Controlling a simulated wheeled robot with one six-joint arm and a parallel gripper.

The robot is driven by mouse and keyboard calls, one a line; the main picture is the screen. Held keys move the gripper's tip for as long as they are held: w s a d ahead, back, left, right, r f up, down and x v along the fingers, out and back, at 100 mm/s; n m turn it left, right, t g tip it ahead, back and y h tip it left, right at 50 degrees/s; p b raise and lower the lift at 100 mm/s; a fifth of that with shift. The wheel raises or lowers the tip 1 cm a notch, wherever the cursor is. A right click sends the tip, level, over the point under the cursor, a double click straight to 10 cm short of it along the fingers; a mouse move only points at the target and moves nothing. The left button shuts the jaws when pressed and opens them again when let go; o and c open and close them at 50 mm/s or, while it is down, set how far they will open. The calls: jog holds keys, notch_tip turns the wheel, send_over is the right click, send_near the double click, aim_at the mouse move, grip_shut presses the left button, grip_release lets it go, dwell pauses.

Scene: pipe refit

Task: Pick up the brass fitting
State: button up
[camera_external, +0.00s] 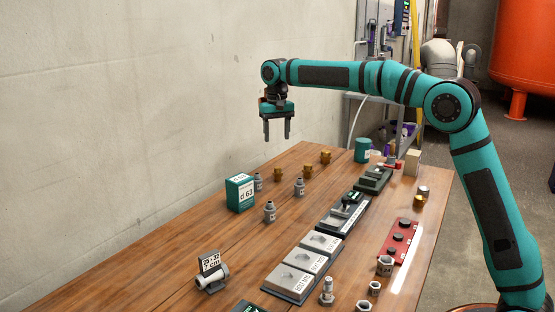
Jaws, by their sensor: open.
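Several small brass fittings stand on the wooden table. One brass fitting (326,156) is towards the back, a second brass fitting (307,171) is just in front of it, and a third brass fitting (278,174) is to the left. Another brass-coloured piece (420,200) is at the right by the table edge. I cannot tell which one the task means. My gripper (277,138) is open and empty, fingers pointing down, in the air above the back left of the table. It touches nothing.
Grey fittings (269,212) stand near the brass ones, beside a green box (240,192). Grey trays (290,281) run along the middle, with a red holder (400,240) at the right. A green cylinder (363,150) stands at the back. The table's left front is mostly clear.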

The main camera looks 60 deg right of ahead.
aim_at(278, 169)
notch_tip(278, 169, down, 14)
jog(key=shift+s+d+r, duration=0.1)
jog(key=c, duration=1.1)
